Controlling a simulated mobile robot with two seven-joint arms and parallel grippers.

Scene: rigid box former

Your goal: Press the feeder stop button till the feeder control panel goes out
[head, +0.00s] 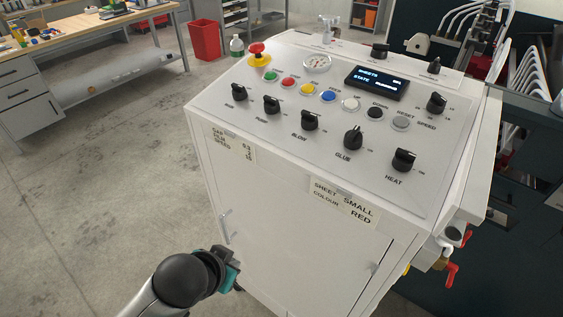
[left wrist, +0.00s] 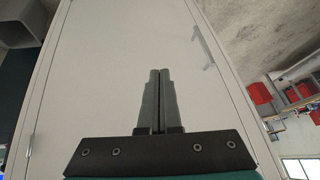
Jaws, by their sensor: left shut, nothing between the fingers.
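The feeder control panel (head: 253,112) is the sloped white top of a cabinet in the head view. Its display (head: 377,82) is lit and shows text with a "STATE" line. A row of coloured buttons runs below it: green, red (head: 288,83), yellow, blue, white, black and grey. I cannot read which one is marked stop. A red mushroom knob (head: 257,50) on a yellow base stands at the panel's far left. My left gripper (left wrist: 160,72) is shut and empty, low in front of the cabinet door, well below the buttons. My right gripper is out of view.
Several black knobs (head: 310,121) stick up along the panel. The cabinet's front doors (head: 290,220) have handles. Red-handled valves (head: 451,272) stick out at the right side. A workbench (head: 80,45) and a red bin (head: 205,40) stand behind at the left. The floor left of the cabinet is clear.

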